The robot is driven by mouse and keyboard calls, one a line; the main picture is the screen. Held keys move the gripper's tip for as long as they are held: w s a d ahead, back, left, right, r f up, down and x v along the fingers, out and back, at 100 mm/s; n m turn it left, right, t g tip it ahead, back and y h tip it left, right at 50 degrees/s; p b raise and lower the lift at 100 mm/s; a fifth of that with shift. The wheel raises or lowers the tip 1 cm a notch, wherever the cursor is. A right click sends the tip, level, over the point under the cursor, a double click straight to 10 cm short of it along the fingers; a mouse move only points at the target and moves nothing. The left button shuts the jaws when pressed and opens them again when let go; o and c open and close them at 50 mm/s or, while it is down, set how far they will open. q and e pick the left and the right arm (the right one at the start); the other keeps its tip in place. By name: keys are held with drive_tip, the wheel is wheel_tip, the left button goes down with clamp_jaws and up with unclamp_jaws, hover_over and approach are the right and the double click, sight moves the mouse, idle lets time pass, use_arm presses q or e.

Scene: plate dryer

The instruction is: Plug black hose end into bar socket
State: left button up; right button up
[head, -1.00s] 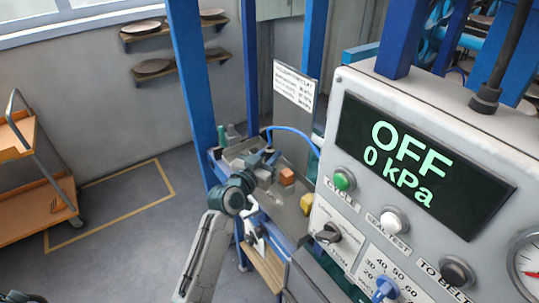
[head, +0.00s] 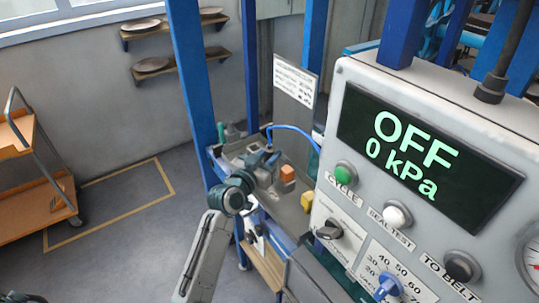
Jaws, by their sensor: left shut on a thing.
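My left gripper (head: 263,163) is over the metal bench top behind the control box, at the end of my grey arm. It is shut on a small dark piece, seemingly the black hose end (head: 269,148), at the lower end of a blue hose (head: 292,128). The hose arches up from there and runs right, behind the control box. The piece is small and partly hidden by the gripper. I cannot pick out the bar socket. My right gripper is not in view.
The control box (head: 352,92), with a display reading OFF and 0 kPa, fills the right side. An orange block (head: 287,174) and a yellow block (head: 307,202) are on the bench right of the gripper. A blue post (head: 192,75) stands left of the bench.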

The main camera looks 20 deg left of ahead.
use_arm(q)
drive_tip(key=o, duration=1.1)
drive_tip(key=shift+c, duration=0.2)
drive_tip(key=shift+s, duration=0.1)
drive_tip(key=b+v, duration=0.3)
drive_tip(key=v, duration=0.7)
drive_tip(key=shift+s, duration=0.3)
drive_tip(key=shift+a, duration=0.1)
